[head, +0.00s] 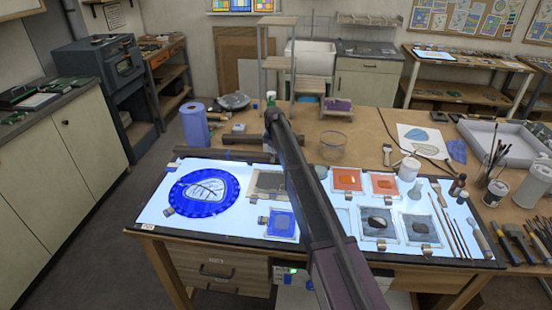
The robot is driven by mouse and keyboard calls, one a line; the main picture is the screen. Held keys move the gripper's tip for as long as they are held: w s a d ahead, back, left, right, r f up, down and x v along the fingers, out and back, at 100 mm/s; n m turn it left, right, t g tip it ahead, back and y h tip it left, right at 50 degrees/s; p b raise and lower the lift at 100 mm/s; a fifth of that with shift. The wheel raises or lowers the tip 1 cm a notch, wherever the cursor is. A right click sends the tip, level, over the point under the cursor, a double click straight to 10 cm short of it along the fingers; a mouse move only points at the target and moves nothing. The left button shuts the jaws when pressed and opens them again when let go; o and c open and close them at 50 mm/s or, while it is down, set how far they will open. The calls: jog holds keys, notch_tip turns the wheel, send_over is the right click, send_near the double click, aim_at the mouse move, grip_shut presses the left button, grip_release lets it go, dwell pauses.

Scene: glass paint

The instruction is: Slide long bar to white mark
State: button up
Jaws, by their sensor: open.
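A long dark bar (205,153) lies along the back edge of the glowing light table (150,213), left of my arm. A shorter brown bar (242,139) lies just behind it on the wooden worktop. I cannot tell for sure which bar is the task's long bar. No white mark can be made out with certainty. My arm runs from the bottom centre up to the back of the table and covers part of the light table and the bar's right end area. My gripper cannot be seen.
A round blue glass piece (204,192) lies at left on the light table. Small blue, orange and grey panels lie around my arm. A blue roll (194,125) stands behind at left, a wire basket (333,145) behind at right. Jars and tools crowd the right.

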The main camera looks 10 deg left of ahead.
dwell(0.3)
grip_shut()
jog(key=shift+s, duration=1.9)
jog(key=shift+w, duration=0.1)
grip_release()
jog(key=shift+r, duration=0.1)
